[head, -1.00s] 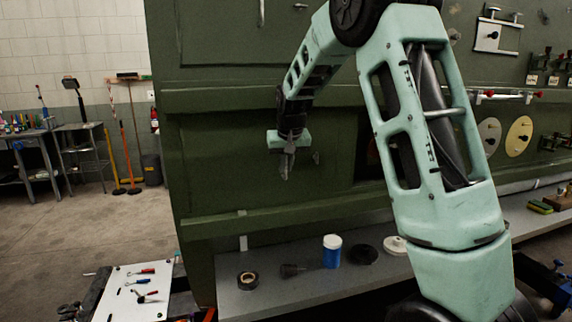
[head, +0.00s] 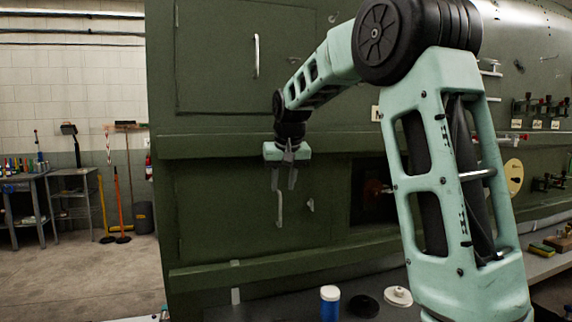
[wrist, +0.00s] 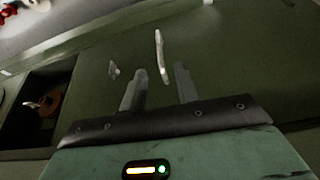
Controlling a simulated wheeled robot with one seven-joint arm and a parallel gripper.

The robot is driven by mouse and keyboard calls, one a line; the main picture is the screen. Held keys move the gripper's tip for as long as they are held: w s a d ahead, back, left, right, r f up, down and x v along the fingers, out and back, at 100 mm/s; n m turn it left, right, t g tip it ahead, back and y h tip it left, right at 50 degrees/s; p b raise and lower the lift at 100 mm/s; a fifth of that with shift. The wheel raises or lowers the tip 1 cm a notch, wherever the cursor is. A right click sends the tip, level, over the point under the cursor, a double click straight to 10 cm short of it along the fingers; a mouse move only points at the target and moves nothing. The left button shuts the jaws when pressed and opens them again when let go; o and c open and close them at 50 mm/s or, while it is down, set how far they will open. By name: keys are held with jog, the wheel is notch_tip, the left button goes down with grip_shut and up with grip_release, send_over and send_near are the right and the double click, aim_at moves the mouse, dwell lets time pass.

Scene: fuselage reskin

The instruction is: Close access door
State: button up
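The lower green door panel (head: 225,215) carries a light vertical handle (head: 279,207) and a small latch (head: 310,205). I cannot tell whether this panel is flush or slightly ajar. My gripper (head: 283,184) points down in front of it, just above the handle in the head view. Its two fingers are apart, with nothing between them. In the wrist view, my open gripper (wrist: 159,85) has the handle (wrist: 161,55) beyond the fingertips, roughly between them. The latch (wrist: 113,69) shows to the left of the fingers.
A dark opening (head: 369,190) with a red part inside lies right of the panel. An upper panel (head: 215,60) has its own handle. Ledges run above and below the lower panel. A shelf below holds a blue jar (head: 330,303) and discs.

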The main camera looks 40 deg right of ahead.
jog(key=v, duration=0.7)
jog(key=shift+r+b, duration=0.2)
jog(key=shift+b, duration=0.2)
